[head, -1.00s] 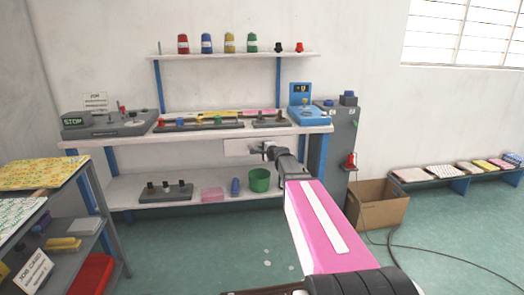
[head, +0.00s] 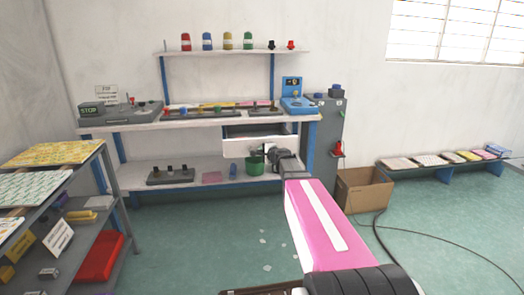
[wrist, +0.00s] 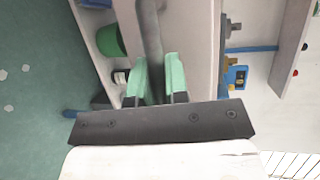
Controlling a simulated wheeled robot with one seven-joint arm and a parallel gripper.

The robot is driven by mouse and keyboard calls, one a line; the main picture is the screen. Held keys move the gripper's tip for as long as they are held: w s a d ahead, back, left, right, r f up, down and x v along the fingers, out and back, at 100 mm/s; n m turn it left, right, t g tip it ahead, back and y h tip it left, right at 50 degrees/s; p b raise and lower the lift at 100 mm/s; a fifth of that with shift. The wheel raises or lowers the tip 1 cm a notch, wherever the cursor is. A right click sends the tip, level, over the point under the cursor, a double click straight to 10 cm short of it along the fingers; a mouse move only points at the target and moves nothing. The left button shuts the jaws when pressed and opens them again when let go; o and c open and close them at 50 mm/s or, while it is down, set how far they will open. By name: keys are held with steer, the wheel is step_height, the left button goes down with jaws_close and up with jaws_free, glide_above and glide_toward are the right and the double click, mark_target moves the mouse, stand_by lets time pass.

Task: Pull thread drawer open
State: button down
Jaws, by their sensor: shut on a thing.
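The thread drawer (head: 252,147) is a white-fronted drawer under the workbench's right half. It stands out from the bench, with a dark opening visible above and behind its front. My gripper (head: 270,154) is at the right part of the drawer front, shut on its handle. In the wrist view, the green fingertips of my gripper (wrist: 161,82) are close together at the drawer front.
The workbench (head: 150,124) carries several spools and devices. A green bucket (head: 255,165) stands on the lower shelf, behind and below the drawer. A grey cabinet (head: 329,140) and cardboard box (head: 362,190) stand to the right. A fabric rack (head: 95,185) is at left.

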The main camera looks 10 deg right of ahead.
steer(key=shift+s, duration=1.75)
steer(key=c, duration=1.1)
jaws_free()
steer(key=shift+c, duration=0.2)
steer(key=shift+d, duration=0.1)
steer(key=v, duration=1)
steer(key=shift+s, duration=0.3)
steer(key=shift+d+r, duration=0.1)
